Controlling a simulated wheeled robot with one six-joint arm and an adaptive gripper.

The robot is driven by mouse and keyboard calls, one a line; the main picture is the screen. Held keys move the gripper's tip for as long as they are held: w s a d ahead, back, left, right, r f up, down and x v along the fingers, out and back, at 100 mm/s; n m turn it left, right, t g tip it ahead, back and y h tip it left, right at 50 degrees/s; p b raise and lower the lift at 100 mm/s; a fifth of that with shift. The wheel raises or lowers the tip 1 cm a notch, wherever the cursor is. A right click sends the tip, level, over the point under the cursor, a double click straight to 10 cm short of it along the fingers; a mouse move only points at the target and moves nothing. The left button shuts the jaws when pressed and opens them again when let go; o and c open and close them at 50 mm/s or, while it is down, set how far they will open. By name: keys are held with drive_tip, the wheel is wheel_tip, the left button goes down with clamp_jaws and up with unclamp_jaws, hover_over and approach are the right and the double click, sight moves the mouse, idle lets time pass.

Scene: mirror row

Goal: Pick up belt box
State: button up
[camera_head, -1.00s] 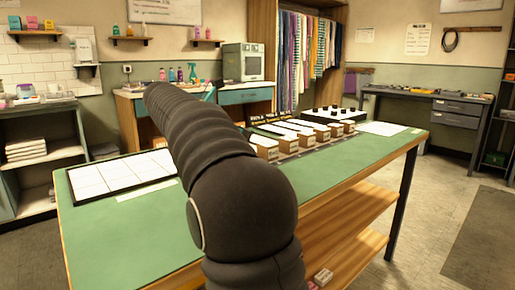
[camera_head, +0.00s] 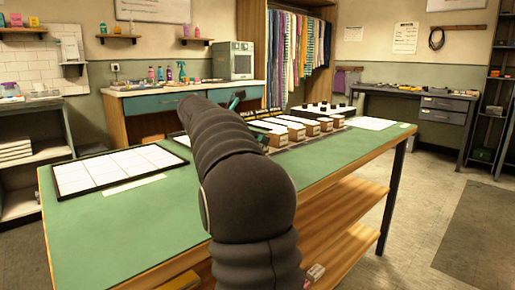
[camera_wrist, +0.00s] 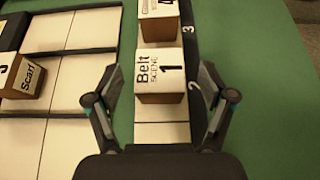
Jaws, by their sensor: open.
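The belt box (camera_wrist: 160,97), brown with a white top marked "Belt" and "1", stands in a pale slotted strip in the wrist view. My gripper (camera_wrist: 160,68) is open, with one finger on each side of this box. Small gaps show between the fingers and the box, so it is not gripped. In the head view my arm covers part of the box row, and I cannot tell the belt box there.
Another box (camera_wrist: 158,28), marked "4", stands just beyond it. In the head view several boxes (camera_head: 312,128) stand in a row on the green table (camera_head: 330,165). The table's front left is clear.

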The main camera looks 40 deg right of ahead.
drive_tip(key=shift+x, duration=0.9)
drive_tip(key=c, duration=1.3)
